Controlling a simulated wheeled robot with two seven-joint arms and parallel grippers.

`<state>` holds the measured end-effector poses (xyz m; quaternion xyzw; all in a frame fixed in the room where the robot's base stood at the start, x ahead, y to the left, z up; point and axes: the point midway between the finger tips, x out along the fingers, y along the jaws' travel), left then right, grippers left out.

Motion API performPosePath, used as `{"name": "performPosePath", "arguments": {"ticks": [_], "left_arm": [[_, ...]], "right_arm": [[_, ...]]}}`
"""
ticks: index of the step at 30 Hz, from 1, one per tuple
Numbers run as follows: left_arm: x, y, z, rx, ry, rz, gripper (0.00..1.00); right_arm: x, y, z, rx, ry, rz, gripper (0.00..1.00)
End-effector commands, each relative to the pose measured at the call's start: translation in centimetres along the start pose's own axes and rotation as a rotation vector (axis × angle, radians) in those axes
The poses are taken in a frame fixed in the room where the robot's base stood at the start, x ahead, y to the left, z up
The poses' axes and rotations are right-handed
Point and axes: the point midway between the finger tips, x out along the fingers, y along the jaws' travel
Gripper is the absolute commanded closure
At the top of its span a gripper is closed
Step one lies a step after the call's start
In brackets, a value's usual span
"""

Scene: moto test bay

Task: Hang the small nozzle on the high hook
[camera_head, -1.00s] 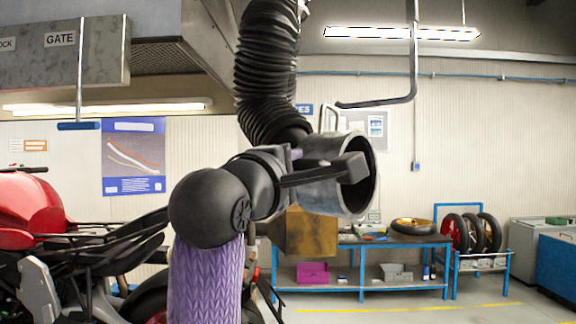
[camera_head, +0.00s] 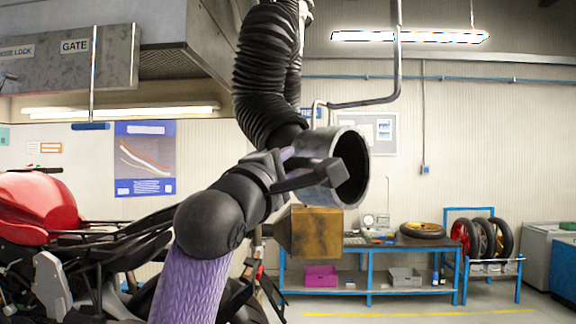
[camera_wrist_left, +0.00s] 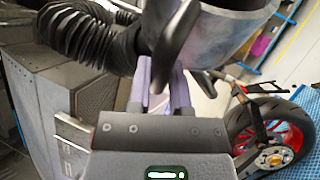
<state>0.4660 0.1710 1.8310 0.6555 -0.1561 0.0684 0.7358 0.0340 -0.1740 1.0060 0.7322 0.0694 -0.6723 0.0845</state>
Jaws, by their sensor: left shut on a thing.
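The small nozzle (camera_head: 322,146) is a grey metal cup on the end of a black ribbed hose (camera_head: 262,75), its open mouth facing right. A thin wire loop (camera_head: 315,110) stands on its top. The high hook (camera_head: 362,102) is a bent grey rod hanging from above; its tip overlaps or lies close to the loop, and I cannot tell whether it is through it. My left gripper (camera_head: 284,160) is shut on the nozzle's black handle (camera_head: 312,178). The left wrist view shows the purple-lined fingers (camera_wrist_left: 161,82) below the nozzle (camera_wrist_left: 222,30). My right gripper is not in view.
A red motorcycle (camera_head: 38,205) stands at the left. A panel marked GATE (camera_head: 60,70) has a rod with a blue handle (camera_head: 91,126). A brownish box-shaped thing (camera_head: 312,235) shows below the nozzle. A blue workbench (camera_head: 370,265) and wheel rack (camera_head: 492,266) stand farther back.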

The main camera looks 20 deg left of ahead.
Motion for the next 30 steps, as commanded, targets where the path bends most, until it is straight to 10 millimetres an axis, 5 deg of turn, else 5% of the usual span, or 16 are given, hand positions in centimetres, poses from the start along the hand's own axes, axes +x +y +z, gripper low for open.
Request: {"name": "performPosePath", "arguments": {"ticks": [6, 30], "left_arm": [[-0.4, 0.1, 1.2, 0.000, -0.003, 0.005, 1.00], [-1.7, -1.1, 4.1, 0.000, -0.006, 0.002, 1.00]], "right_arm": [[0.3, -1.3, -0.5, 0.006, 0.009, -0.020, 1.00], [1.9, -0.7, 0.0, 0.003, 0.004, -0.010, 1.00]]}}
